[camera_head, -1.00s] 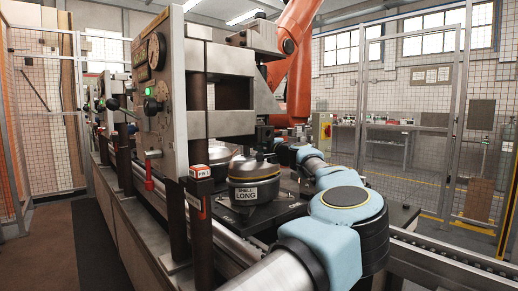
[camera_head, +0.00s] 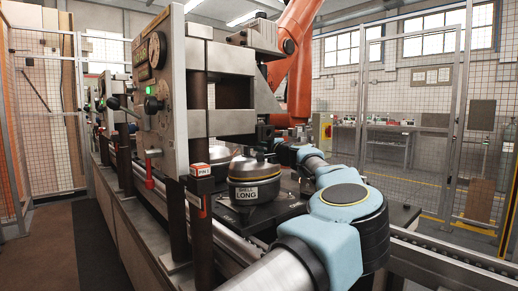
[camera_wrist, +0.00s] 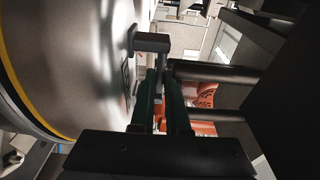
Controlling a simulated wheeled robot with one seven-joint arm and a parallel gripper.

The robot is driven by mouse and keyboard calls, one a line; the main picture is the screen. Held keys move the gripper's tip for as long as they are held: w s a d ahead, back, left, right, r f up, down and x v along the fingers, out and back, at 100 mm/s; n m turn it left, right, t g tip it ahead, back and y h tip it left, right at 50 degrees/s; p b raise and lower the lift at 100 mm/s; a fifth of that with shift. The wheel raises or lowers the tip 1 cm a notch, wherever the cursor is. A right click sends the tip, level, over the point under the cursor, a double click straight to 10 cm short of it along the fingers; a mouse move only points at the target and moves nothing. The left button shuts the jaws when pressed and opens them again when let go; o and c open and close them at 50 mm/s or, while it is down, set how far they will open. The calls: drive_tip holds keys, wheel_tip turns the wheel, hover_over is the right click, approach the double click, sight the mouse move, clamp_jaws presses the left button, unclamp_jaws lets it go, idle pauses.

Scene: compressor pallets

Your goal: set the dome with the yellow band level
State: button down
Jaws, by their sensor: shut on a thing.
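The steel dome with the yellow band (camera_head: 254,170) stands on a dark pallet under the press in the head view. It carries a label reading SHELL LONG and looks about level. In the wrist view its shell (camera_wrist: 70,60) fills the left side, with the yellow band along its lower-left edge. My gripper (camera_wrist: 160,90) is shut on a dark bracket-like lug (camera_wrist: 152,43) beside the shell. In the head view my arm reaches in from the right, and the exact grip is too small to tell.
The press frame (camera_head: 222,124) stands close in front and above the dome. A second metal dome (camera_head: 217,154) sits behind it to the left. Conveyor rails (camera_head: 440,265) run along the right front.

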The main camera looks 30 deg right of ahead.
drive_tip(key=shift+f+b, duration=0.25)
drive_tip(key=shift+b, duration=0.15)
idle(0.3)
drive_tip(key=c, duration=0.8)
unclamp_jaws()
drive_tip(key=shift+f, duration=0.1)
drive_tip(key=shift+c, duration=0.2)
drive_tip(key=shift+s, duration=0.15)
drive_tip(key=s+b, duration=0.2)
drive_tip(key=s, duration=0.8)
drive_tip(key=shift+s+d, duration=0.2)
drive_tip(key=shift+s, duration=0.05)
drive_tip(key=shift+s, duration=0.1)
